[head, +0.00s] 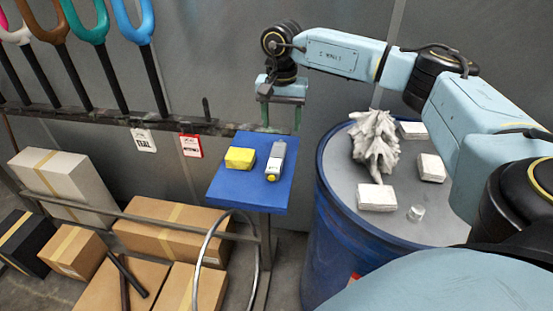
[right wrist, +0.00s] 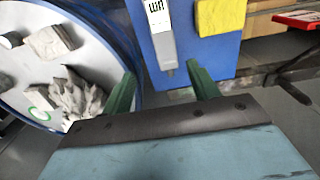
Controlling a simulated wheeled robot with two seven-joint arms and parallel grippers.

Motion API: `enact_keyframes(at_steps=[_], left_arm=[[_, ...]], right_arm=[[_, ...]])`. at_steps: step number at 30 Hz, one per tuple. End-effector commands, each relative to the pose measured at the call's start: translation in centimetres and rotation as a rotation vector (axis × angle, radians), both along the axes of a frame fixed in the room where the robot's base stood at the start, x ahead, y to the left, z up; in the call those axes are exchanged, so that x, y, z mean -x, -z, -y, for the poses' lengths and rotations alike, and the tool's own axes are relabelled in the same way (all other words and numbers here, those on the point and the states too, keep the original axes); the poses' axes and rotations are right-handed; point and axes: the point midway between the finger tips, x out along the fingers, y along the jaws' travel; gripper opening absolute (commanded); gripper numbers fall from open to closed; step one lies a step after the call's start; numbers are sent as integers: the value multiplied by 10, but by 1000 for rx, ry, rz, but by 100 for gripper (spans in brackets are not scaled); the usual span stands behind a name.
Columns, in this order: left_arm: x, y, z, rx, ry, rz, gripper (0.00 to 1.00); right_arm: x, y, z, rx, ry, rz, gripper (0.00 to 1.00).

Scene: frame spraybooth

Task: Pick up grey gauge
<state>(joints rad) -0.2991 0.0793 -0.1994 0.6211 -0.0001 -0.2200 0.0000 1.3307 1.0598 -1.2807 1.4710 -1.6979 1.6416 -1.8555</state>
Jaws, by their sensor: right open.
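The grey gauge (head: 275,161) lies on a small blue stand (head: 239,193) in the head view, with a yellow knob at its near end. In the right wrist view the grey gauge (right wrist: 162,38) shows a display with dark marks, and its narrow tip points toward my jaws. My right gripper (head: 281,129) is open and empty, above and behind the far edge of the blue stand. In the right wrist view its two green fingers (right wrist: 160,84) are spread, with the gauge beyond them and not touched. My left gripper is not in view.
A yellow block (head: 240,158) sits close left of the gauge. A blue drum (head: 335,230) stands to the right, with a crumpled grey-white heap (head: 375,143) and several pale blocks on top. A rail (head: 60,118) with hanging frames runs behind. Cardboard boxes (head: 165,233) lie lower left.

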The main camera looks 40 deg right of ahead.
Motion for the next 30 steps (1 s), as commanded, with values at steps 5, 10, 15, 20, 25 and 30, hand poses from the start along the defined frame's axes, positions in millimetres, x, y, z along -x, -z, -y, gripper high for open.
enact_keyframes(at_steps=[5,10,15,20,25,30], left_arm=[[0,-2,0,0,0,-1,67],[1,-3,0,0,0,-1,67],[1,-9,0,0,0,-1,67],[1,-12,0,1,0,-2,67],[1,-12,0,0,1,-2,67],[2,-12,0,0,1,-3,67]], right_arm=[[0,30,-1,-2,0,0,60],[-1,41,-2,-3,0,1,60],[-2,61,-8,-2,-1,-2,60],[-3,84,-10,-3,1,-1,60],[-4,93,-9,-3,1,1,60],[-4,92,-9,-4,1,2,59]])
